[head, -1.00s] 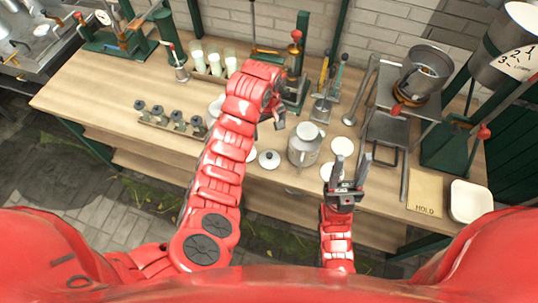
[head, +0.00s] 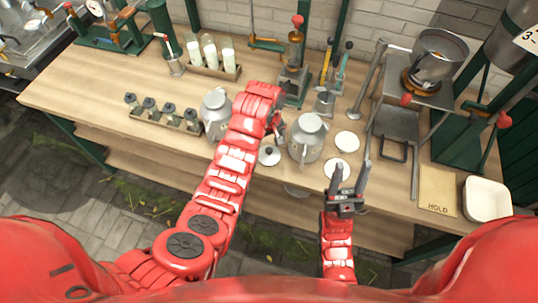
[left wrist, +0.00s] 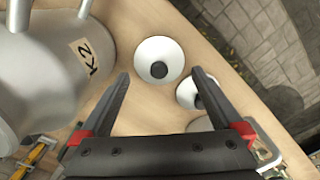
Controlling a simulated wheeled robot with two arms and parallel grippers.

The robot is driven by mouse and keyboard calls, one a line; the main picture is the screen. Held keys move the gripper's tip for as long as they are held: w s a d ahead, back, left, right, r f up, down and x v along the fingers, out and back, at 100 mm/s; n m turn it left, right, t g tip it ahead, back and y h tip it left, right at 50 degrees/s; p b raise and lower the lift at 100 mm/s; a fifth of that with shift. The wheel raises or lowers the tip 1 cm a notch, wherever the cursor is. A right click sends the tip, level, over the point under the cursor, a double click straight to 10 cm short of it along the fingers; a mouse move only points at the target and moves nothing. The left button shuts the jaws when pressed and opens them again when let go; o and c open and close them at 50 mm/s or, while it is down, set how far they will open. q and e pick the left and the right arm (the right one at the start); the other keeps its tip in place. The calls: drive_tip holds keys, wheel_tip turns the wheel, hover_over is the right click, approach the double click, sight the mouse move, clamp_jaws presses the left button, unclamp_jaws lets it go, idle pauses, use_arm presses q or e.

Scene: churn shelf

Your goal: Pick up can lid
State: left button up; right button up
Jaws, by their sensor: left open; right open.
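A pale round can lid with a dark knob (head: 269,155) lies on the wooden bench between two grey milk cans. My left gripper (head: 275,127) is just behind it in the head view, partly hidden by its own arm. In the left wrist view the open, empty fingers (left wrist: 161,78) point toward a white lid with a black knob (left wrist: 159,50), apart from it. A second knobbed lid (left wrist: 188,92) is partly hidden by a finger. One can (head: 308,140) stands right of the lid, the other (head: 214,112) to its left. My right gripper (head: 351,172) is open and empty near the front edge.
Two white discs (head: 347,140) (head: 337,168) lie right of the right-hand can. A rack of small dark-topped items (head: 163,115) is at left. A pan on a burner stand (head: 440,60), a HOLD board (head: 438,190) and a white tray (head: 487,198) are at right.

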sight(269, 149)
use_arm(q)
drive_tip(key=shift+f+p, duration=0.3)
drive_tip(key=shift+p, duration=0.1)
wheel_tip(269, 149, down, 2)
drive_tip(key=shift+w+p, duration=0.1)
drive_tip(key=shift+p, duration=0.4)
drive_tip(key=shift+f, duration=0.85)
drive_tip(key=shift+c, duration=0.3)
